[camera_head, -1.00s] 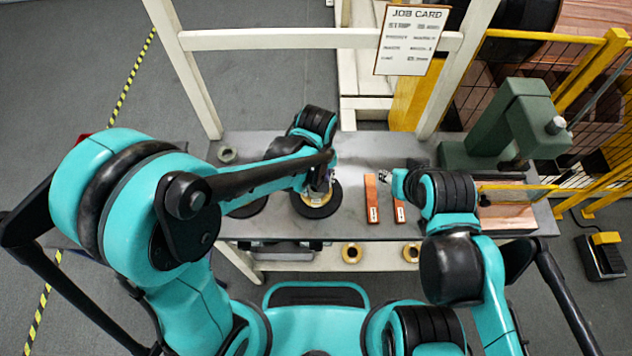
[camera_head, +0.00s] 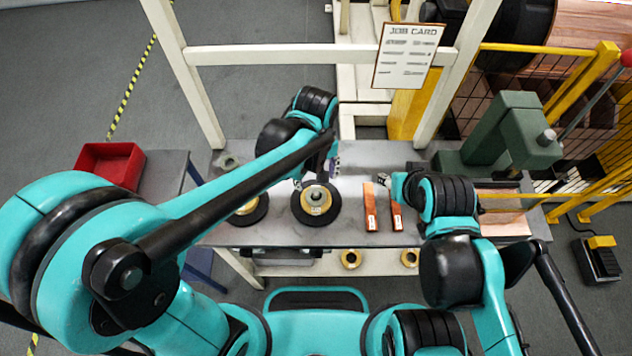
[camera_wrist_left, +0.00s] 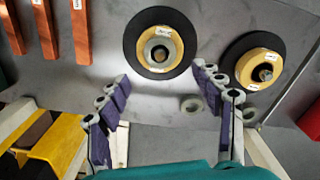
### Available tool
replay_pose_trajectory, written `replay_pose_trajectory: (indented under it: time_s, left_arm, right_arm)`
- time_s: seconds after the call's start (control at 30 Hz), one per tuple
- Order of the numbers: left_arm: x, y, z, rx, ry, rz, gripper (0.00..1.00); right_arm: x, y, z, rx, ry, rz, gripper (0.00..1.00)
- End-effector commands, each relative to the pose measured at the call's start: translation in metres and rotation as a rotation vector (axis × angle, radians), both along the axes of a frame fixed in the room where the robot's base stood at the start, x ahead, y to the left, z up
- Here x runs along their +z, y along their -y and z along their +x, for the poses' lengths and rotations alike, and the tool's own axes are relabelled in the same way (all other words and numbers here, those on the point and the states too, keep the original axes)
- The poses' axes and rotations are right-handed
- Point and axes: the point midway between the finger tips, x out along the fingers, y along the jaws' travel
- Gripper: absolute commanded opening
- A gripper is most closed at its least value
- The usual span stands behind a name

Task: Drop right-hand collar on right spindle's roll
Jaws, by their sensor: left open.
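The right spindle's roll (camera_head: 316,209) is a tan-gold ring on a black disc. It also shows in the left wrist view (camera_wrist_left: 142,49). A grey collar (camera_wrist_left: 152,43) sits around the spindle on this roll and looks flat. My left gripper (camera_wrist_left: 161,75) is open and empty, its purple fingers apart, above the near side of this roll in the wrist view. In the head view my left gripper (camera_head: 317,173) is just behind the roll, partly hidden by its arm. My right gripper (camera_head: 383,180) is beside the copper bars; its fingers are too small to read.
The left spindle's roll (camera_head: 247,207) shows no grey collar; it is also in the wrist view (camera_wrist_left: 247,72). A loose grey ring (camera_wrist_left: 190,104) lies on the table. Copper bars (camera_head: 370,205), a green press (camera_head: 510,135) and a red bin (camera_head: 108,164) stand around.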

Motion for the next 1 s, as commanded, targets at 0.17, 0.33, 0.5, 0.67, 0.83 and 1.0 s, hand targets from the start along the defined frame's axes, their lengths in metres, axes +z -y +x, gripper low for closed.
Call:
replay_pose_trajectory:
  time_s: [0.17, 0.33, 0.5, 0.67, 0.83, 1.0]
  left_arm:
    - [0.027, 0.000, 0.000, 0.000, 0.000, 0.000, 0.66]
    - [0.035, 0.000, 0.000, 0.000, 0.000, 0.000, 0.66]
    - [0.039, -0.009, -0.001, -0.010, 0.019, -0.008, 0.66]
    - [0.059, -0.049, -0.007, -0.077, 0.133, -0.040, 0.66]
    - [0.078, -0.109, -0.023, -0.197, 0.335, -0.031, 0.66]
    - [0.085, -0.153, -0.041, -0.301, 0.504, 0.040, 0.66]
  right_arm:
    - [0.009, 0.000, 0.000, 0.000, 0.000, 0.000, 0.40]
    - [0.010, 0.000, 0.000, 0.000, 0.000, 0.000, 0.40]
    - [0.010, 0.000, 0.000, 0.000, 0.000, 0.000, 0.40]
    - [0.010, 0.000, 0.000, 0.000, 0.000, 0.000, 0.40]
    - [0.010, 0.000, 0.000, 0.000, 0.000, 0.000, 0.40]
    - [0.010, 0.000, 0.000, 0.000, 0.000, 0.000, 0.40]
